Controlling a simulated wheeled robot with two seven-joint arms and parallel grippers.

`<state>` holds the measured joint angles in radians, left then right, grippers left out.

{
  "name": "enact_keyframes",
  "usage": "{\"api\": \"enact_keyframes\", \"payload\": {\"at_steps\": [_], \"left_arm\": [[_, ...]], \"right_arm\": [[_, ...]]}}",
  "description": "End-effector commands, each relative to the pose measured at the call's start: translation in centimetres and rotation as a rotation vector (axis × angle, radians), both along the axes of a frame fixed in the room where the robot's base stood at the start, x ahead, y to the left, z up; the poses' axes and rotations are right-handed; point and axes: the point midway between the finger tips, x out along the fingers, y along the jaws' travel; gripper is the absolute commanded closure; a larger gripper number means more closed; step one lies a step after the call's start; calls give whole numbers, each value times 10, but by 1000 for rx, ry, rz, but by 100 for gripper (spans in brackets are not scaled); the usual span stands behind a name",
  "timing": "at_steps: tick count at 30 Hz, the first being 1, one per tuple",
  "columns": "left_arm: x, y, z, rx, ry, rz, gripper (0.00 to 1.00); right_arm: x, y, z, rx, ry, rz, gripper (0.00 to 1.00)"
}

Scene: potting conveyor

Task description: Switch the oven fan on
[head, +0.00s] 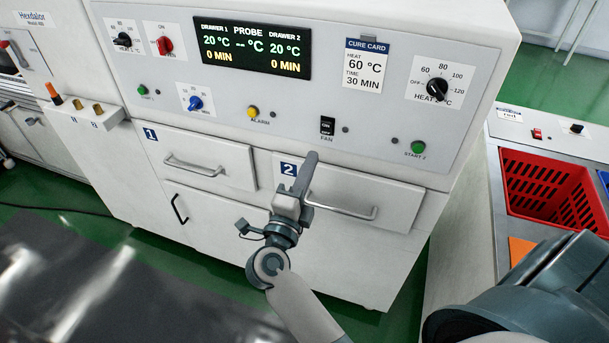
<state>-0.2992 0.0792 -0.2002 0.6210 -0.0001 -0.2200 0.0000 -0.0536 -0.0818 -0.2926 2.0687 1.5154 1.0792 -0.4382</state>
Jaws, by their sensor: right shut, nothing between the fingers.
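The FAN switch (327,126) is a small black rocker on the oven's sloped grey control panel (225,107), with the word FAN printed below it. A small dark lamp (345,130) sits just right of it and looks unlit. Which way the rocker is tipped is too small to tell. My right gripper (311,157) is shut and empty, its fingertips pointing up towards the panel. In the picture the tips show just below and left of the FAN label, in front of drawer 2 (395,195). A gap shows between tips and switch. My left gripper is not in view.
The panel also carries a HEAT knob (437,88), a green START 2 button (418,147), a yellow ALARM button (253,112) and a display (252,48). Drawer 2's handle (345,209) sticks out beside my gripper. A red crate (548,188) stands at right.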

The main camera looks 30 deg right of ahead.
Motion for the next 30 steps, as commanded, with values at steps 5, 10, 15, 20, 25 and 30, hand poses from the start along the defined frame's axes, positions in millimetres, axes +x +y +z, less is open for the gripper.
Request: {"api": "enact_keyframes", "payload": {"at_steps": [5, 10, 15, 20, 25, 30], "left_arm": [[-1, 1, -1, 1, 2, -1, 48], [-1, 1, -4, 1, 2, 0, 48], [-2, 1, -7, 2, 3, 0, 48], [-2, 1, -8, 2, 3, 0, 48], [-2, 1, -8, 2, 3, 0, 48], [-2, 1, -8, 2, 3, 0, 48]], "right_arm": [[22, -25, 6, -2, -2, 0, 100], [39, -46, 10, -3, -1, 0, 100], [51, -59, 13, -2, -1, 0, 100], [55, -64, 14, -1, 1, 0, 100], [56, -65, 15, -1, 1, 0, 100], [56, -65, 15, -1, 1, 0, 100]]}}
